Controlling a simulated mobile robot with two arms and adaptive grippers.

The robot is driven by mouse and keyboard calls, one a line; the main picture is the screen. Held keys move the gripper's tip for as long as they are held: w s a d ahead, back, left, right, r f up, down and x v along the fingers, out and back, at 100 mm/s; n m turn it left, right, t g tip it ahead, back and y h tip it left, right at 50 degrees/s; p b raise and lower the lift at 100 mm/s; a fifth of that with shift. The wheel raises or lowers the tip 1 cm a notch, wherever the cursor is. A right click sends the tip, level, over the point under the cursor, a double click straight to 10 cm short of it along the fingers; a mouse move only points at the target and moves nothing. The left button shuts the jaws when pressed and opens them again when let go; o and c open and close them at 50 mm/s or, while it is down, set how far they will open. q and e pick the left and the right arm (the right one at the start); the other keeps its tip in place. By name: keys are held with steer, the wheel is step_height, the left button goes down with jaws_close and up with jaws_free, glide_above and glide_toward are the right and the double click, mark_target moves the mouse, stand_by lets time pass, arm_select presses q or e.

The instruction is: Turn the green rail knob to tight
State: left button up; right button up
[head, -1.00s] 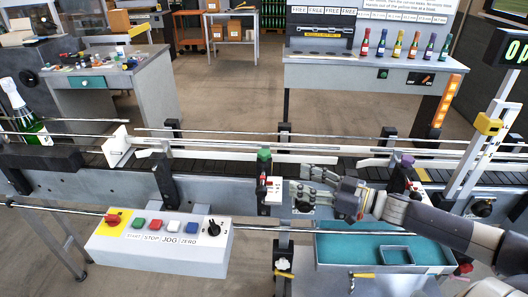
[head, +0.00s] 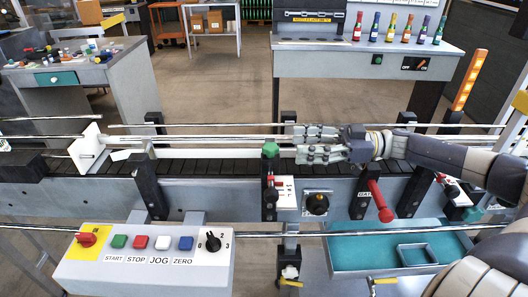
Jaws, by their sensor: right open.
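The green rail knob (head: 270,149) sits on top of a dark upright post at the front edge of the conveyor, near the middle of the head view. Below it are a red-tipped lever and a small white scale plate (head: 286,193). My right gripper (head: 300,143) comes in from the right over the conveyor. It is open, with its fingers pointing left. Its fingertips are just right of the knob at about its height in the picture, and a small gap shows between them. No setting mark on the knob is readable. My left gripper is not in view.
A red handle (head: 379,201) and a black dial (head: 317,203) are on the conveyor front below my right gripper. A button box (head: 146,262) stands at front left. Metal guide rails run along the dark conveyor belt (head: 215,167). A teal tray (head: 350,256) lies at lower right.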

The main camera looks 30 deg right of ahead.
mark_target(271, 146)
steer(key=x, duration=0.2)
steer(key=f+b+x, duration=0.1)
steer(key=x, duration=0.1)
steer(key=w+b+x, duration=0.1)
steer(key=x, duration=0.2)
steer(key=shift+d+f, duration=0.2)
steer(key=shift+d, duration=0.05)
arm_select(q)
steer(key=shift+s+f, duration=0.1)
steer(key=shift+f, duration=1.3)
arm_select(e)
steer(key=shift+w+a+f, duration=0.1)
steer(key=shift+w+a, duration=0.2)
steer(key=shift+a, duration=0.2)
steer(key=c, duration=1.1)
